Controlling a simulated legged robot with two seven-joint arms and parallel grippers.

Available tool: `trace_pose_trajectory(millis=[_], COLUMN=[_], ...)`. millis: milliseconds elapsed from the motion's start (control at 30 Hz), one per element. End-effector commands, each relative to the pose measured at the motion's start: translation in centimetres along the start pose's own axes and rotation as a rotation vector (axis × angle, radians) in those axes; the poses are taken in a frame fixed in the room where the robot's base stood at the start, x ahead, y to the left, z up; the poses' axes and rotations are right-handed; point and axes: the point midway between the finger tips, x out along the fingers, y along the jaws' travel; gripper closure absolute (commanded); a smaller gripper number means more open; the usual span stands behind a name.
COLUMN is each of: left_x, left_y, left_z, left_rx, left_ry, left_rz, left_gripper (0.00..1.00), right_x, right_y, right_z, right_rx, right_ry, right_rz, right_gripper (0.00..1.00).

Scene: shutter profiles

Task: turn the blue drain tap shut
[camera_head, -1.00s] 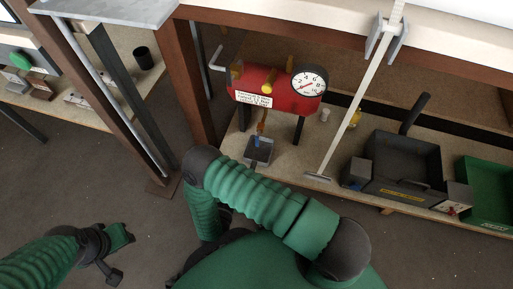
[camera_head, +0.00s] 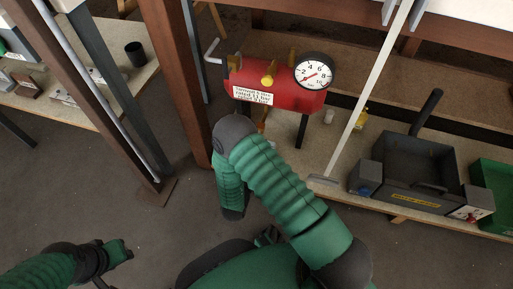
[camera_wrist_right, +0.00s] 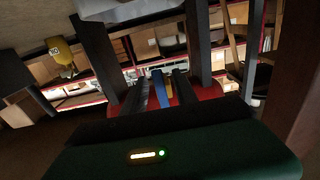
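The red tank (camera_head: 277,88) with a white label and a round gauge (camera_head: 314,72) stands on the bench at the upper middle of the head view. The blue tap (camera_wrist_right: 168,83) shows in the right wrist view, with a yellow piece beside it. In the head view my right arm hides the tap. My right gripper (camera_wrist_right: 161,92) has its dark fingers apart, on either side of the blue tap and the yellow piece. I cannot tell whether a finger touches the tap. My left gripper (camera_head: 113,266) is open and empty, low at the left, far from the tank.
A thin white post (camera_head: 368,95) stands to the right of the tank. Further right are a black bin (camera_head: 410,165) and a green bin (camera_head: 491,196). A brown upright (camera_head: 186,85) stands just left of the tank. A black cup (camera_head: 136,54) stands on the left bench.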

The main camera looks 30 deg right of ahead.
Motion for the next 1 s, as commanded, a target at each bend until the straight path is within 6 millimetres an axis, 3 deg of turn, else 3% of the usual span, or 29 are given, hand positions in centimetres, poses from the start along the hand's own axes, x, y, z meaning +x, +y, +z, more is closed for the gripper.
trace_pose_trajectory(millis=[267, 533, 1000], left_x=[0.06, 0.06, -0.44], left_y=[0.00, 0.00, 0.00], left_z=[0.00, 0.01, -0.11], left_rx=[0.000, 0.000, 0.000], left_ry=[0.000, 0.000, 0.000], left_rz=[0.000, 0.000, 0.000], left_gripper=[0.64, 0.64, 0.64], right_x=[0.27, 0.25, 0.19], right_y=[-0.03, -0.03, 0.03], right_z=[-0.11, -0.08, -0.19], right_rx=[0.000, 0.000, -0.025], right_ry=[0.000, 0.000, -0.001], right_rz=[-0.001, -0.001, -0.002], right_gripper=[0.65, 1.00, 1.00])
